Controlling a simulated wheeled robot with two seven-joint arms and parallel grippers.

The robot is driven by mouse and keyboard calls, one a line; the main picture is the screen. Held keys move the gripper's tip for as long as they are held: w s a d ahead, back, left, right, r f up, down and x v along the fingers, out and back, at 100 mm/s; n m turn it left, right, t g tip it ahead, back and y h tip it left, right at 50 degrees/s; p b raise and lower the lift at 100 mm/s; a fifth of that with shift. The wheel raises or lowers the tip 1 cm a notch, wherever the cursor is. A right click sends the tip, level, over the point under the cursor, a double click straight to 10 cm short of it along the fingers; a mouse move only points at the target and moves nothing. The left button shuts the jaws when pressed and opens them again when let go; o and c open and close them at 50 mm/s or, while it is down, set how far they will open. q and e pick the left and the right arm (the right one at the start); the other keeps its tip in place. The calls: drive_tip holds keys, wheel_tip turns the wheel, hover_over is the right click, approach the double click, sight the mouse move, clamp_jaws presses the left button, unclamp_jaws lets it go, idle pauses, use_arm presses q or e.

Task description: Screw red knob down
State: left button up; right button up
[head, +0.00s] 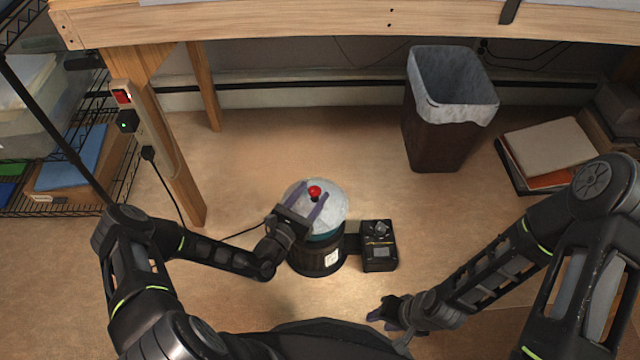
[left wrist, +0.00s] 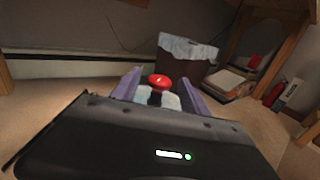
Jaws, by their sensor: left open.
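The red knob (head: 314,191) stands at the top centre of a pale domed lid on a dark round pot (head: 317,259). My left gripper (head: 312,203) is over the lid, its two purple fingers open on either side of the knob. In the left wrist view the red knob (left wrist: 158,81) shows between the spread fingers, with a gap on each side. It sits on a dark stem. My right gripper (head: 384,313) is low in front, to the right of the pot, away from it; its jaw opening is too small to tell.
A black control box (head: 378,247) with a dial is attached at the pot's right. A lined waste bin (head: 436,125) stands behind, with books (head: 550,152) to its right. A wooden bench leg (head: 165,165) and wire shelf are at left. The floor around the pot is mostly clear.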

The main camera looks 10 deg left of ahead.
use_arm(q)
drive_tip(key=b+x, duration=0.1)
drive_tip(key=x, duration=0.4)
clamp_jaws()
idle(0.5)
